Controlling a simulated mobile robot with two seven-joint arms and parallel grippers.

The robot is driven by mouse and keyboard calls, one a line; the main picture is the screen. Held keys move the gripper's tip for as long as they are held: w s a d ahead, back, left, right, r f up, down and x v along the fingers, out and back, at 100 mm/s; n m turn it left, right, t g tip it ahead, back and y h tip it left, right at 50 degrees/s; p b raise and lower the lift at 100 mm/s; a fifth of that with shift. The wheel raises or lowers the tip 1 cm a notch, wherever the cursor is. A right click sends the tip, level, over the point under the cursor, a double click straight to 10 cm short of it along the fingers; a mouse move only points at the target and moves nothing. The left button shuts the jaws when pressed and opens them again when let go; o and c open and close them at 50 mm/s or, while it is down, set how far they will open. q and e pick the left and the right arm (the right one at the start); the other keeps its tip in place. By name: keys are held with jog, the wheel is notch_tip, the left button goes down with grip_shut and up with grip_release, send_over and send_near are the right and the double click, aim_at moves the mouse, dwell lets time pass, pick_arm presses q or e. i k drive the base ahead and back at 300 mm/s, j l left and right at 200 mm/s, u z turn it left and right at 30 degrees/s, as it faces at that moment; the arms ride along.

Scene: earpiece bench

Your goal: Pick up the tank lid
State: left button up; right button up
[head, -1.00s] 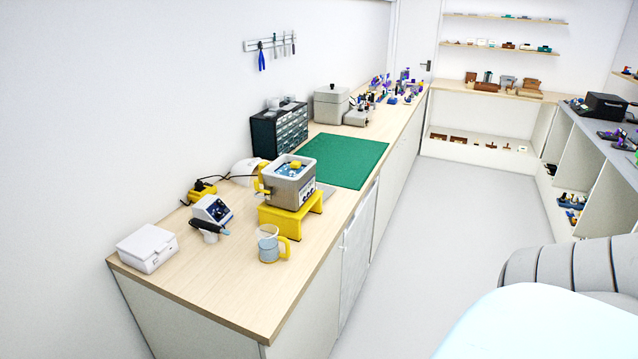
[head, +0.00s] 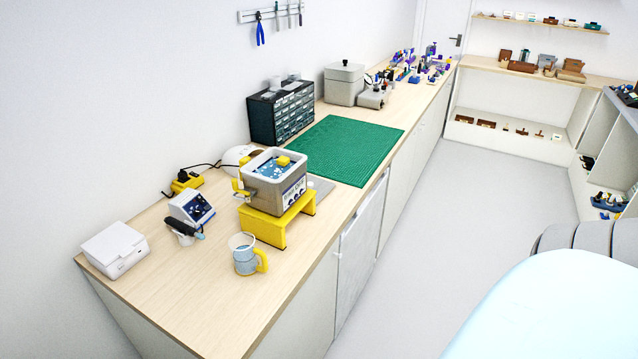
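An open-topped grey tank (head: 276,187) stands on a yellow stand (head: 262,228) on the wooden bench. Blue liquid and a yellow piece (head: 284,161) show inside it, and no lid covers it. A flat grey plate (head: 321,187) lies on the bench just right of the tank, partly hidden behind it. It may be the tank lid, but I cannot tell for sure. Neither of my grippers is in view.
A clear mug with a yellow handle (head: 244,258), a blue-white control box (head: 190,208) and a white case (head: 113,250) stand near the bench's front. A green mat (head: 345,148) lies behind the tank. A drawer cabinet (head: 281,112) stands by the wall. Floor (head: 425,250) right of the bench is clear.

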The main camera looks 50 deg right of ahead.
aim_at(322, 186)
jog(key=i+l, duration=0.1)
jog(key=l, duration=0.6)
jog(key=i+l, duration=0.1)
jog(key=l, duration=0.65)
jog(key=i+l, duration=0.1)
jog(key=l, duration=1.3)
jog(key=i+l, duration=0.15)
jog(key=l, duration=0.6)
jog(key=i+l, duration=0.1)
jog(key=l, duration=0.6)
